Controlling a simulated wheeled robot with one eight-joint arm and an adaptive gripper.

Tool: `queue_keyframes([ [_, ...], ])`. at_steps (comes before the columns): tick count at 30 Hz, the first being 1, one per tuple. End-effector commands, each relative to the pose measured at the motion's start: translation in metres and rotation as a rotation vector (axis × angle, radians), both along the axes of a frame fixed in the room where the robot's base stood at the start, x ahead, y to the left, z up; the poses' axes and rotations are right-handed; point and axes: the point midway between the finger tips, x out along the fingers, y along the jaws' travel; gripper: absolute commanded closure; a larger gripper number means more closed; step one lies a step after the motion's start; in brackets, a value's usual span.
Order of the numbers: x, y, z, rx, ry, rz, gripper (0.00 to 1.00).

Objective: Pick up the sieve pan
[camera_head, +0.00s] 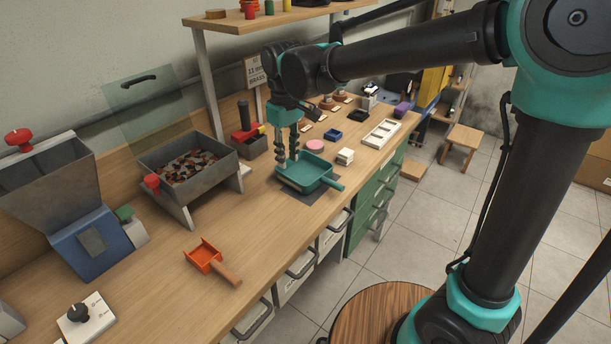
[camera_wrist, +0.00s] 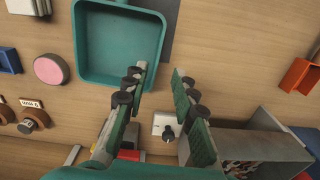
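The sieve pan, a teal square pan (camera_head: 312,170) with a short handle at its right end, lies upright on a dark mat (camera_head: 297,195) on the workbench. In the wrist view the pan (camera_wrist: 117,45) fills the upper middle and its handle is out of frame. My gripper (camera_head: 287,161) points down at the pan's back left side. In the wrist view my gripper (camera_wrist: 159,72) has its fingers spread with nothing between them. The left fingertip overlaps the pan's lower right corner; the right one is outside the pan. I cannot tell whether any finger touches the pan.
A pink disc (camera_head: 315,145) and a small white block (camera_head: 345,157) stand behind and right of the pan. A grey bin with brown pieces (camera_head: 205,150) stands left, an orange scoop (camera_head: 206,257) nearer. Bench between scoop and pan is clear.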

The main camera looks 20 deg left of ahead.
Motion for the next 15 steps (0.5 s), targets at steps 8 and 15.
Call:
queue_keyframes([
  [8,0.000,0.000,-0.030,0.000,0.000,0.000,0.73],
  [15,0.002,-0.003,-0.055,0.000,0.000,-0.001,0.73],
])
